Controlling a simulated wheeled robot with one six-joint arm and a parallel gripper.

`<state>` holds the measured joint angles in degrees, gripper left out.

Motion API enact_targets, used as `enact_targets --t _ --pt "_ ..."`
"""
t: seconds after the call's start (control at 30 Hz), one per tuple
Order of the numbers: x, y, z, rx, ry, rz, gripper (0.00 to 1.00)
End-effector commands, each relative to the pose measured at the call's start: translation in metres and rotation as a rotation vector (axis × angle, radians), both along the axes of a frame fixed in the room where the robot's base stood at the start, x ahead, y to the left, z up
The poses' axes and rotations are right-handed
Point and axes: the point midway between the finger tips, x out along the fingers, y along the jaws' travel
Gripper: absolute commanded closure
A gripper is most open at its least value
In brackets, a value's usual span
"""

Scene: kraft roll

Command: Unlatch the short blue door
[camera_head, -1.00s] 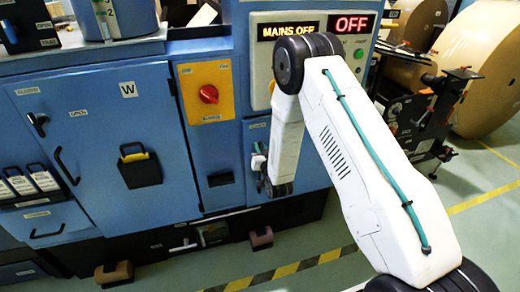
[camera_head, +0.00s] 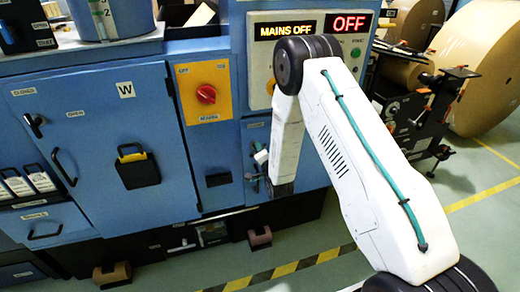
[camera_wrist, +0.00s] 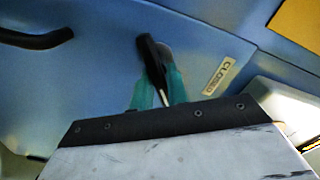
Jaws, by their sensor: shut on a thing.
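The short blue door (camera_head: 252,133) is below the OFF display in the head view, largely hidden behind my arm. In the wrist view its blue face (camera_wrist: 95,75) fills the background. A black latch handle (camera_wrist: 150,58) stands tilted on it, left of a "CLOSED" label (camera_wrist: 221,76). My gripper (camera_wrist: 158,88) has its teal fingers shut on the latch handle, one on each side. The door looks shut. In the head view my gripper (camera_head: 257,172) is mostly hidden by my forearm, so the handle's angle cannot be read there.
A curved black pull handle (camera_wrist: 35,40) is left of the latch in the wrist view. To the left in the head view is a larger blue door marked W (camera_head: 95,110). A yellow panel with a red knob (camera_head: 206,94) lies between. Paper rolls (camera_head: 487,75) stand at right.

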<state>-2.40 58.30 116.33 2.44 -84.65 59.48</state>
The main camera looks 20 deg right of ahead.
Motion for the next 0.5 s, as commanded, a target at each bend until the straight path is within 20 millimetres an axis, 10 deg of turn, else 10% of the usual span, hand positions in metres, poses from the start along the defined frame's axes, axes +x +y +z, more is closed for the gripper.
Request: enact_targets --t 0.5 --pt "-0.0004 -0.0008 -0.0060 0.402 0.003 0.002 1.00"
